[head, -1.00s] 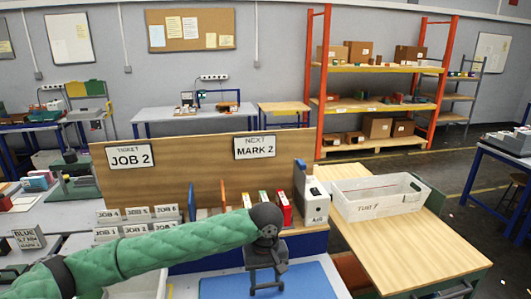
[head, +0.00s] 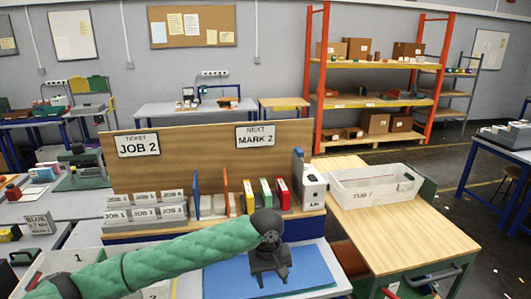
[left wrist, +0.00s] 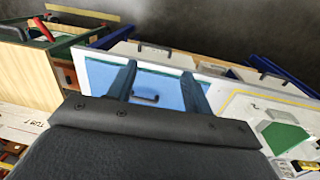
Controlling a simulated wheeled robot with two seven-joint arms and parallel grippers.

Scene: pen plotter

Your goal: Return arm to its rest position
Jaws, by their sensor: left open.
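My left arm reaches in from the left in the head view. Its gripper (head: 270,272) hangs over the blue mat (head: 311,264), fingers downward. In the left wrist view the two dark fingers of the gripper (left wrist: 163,88) are apart. The blue mat (left wrist: 172,92) shows between and below them, with a small dark handle-like shape (left wrist: 145,98) that is not clearly touched. Nothing is seen held. My right gripper is not in view.
A wooden board with the signs JOB 2 (head: 138,144) and MARK 2 (head: 255,136) stands behind the mat. Coloured folders (head: 265,195) stand before it. A white tub (head: 375,186) sits on the wooden bench (head: 400,232) at the right. Small job cards (head: 145,207) stand left.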

